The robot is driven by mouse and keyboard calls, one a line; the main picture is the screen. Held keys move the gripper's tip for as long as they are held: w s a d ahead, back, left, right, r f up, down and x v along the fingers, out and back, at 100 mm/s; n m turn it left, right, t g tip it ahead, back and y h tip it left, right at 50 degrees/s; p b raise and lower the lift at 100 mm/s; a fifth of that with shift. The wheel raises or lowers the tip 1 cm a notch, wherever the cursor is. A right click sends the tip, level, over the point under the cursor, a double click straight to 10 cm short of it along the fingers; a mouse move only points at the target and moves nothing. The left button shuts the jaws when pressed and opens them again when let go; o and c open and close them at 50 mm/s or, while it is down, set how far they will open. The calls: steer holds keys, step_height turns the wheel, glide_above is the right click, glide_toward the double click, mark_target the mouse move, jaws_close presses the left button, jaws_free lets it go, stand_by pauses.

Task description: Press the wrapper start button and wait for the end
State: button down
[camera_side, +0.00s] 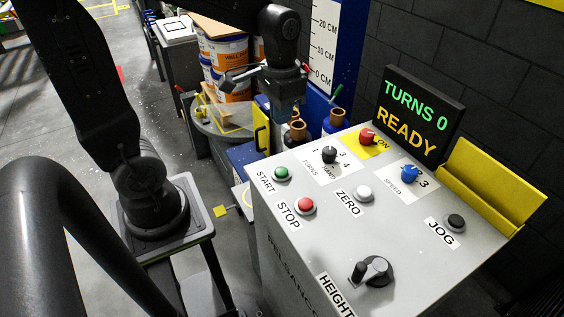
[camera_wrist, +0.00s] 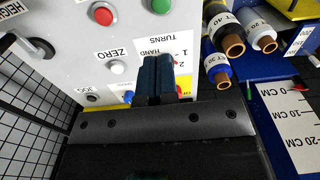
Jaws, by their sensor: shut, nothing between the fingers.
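The green START button (camera_side: 281,173) sits on the sloping grey control panel (camera_side: 330,230), at its near left corner. It also shows at the top of the wrist view (camera_wrist: 134,8). The red STOP button (camera_side: 305,205) is beside it. The display (camera_side: 415,113) reads "TURNS 0" in green and "READY" in yellow. My gripper (camera_side: 287,110) is shut and empty, above and behind the panel's left part, clear of START. In the wrist view the blue fingers (camera_wrist: 155,75) are together and hide part of the panel near the TURNS selector.
A white ZERO button (camera_side: 363,193), a black JOG button (camera_side: 456,221), a HEIGHT crank (camera_side: 370,270) and several knobs share the panel. Film rolls (camera_side: 333,119) stand behind it. Pails (camera_side: 232,50) are stacked on the turntable at the back. A yellow tray (camera_side: 490,185) edges the panel's right.

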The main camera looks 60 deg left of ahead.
mark_target(282, 171)
steer(key=shift+w+a+f, duration=0.1)
steer(key=shift+w+f, duration=0.05)
step_height(282, 171, down, 14)
steer(key=shift+f, duration=0.1)
stand_by(0.7)
